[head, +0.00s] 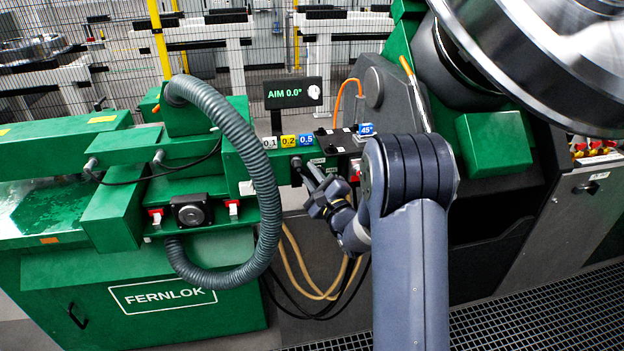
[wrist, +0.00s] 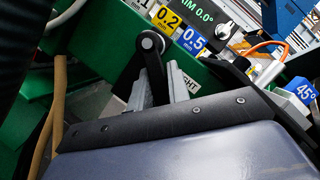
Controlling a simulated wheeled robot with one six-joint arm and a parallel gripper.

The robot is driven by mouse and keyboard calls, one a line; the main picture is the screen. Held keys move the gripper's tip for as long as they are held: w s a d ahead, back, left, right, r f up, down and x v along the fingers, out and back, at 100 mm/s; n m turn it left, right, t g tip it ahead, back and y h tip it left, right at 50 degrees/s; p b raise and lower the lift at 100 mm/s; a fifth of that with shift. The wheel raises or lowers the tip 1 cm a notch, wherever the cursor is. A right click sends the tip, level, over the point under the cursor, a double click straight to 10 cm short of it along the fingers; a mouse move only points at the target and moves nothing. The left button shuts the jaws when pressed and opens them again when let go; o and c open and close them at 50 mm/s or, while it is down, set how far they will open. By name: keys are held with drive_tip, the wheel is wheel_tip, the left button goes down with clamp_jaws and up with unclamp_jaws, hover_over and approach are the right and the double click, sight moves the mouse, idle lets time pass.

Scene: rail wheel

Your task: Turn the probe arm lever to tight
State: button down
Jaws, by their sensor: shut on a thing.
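The probe arm lever (head: 297,164) is a small dark lever with a round pivot, on the front of the green machine rail below the coloured number blocks. In the wrist view the lever (wrist: 151,46) shows its round black end at the top, and its arm runs down between my fingers. My gripper (head: 314,181) reaches the lever from the lower right. In the wrist view the grey fingers of my gripper (wrist: 161,88) are shut on the lever. A white label (wrist: 166,78) ending in "GHT" is partly hidden behind the fingers.
Number blocks (head: 288,141) sit on the rail above the lever. A display (head: 292,93) reads "AIM 0.0°". A thick grey hose (head: 262,190) arches close on the left. Tan cables (head: 300,270) hang below. A large metal wheel (head: 550,60) stands at upper right.

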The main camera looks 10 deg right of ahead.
drive_tip(key=shift+f, duration=0.1)
idle(0.3)
drive_tip(key=c, duration=1.3)
unclamp_jaws()
drive_tip(key=shift+c, duration=0.2)
drive_tip(key=b+v, duration=0.2)
drive_tip(key=v, duration=0.8)
drive_tip(key=shift+s, duration=0.35)
drive_tip(key=shift+d+f, duration=0.1)
drive_tip(key=shift+d, duration=0.05)
drive_tip(key=shift+c, duration=0.2)
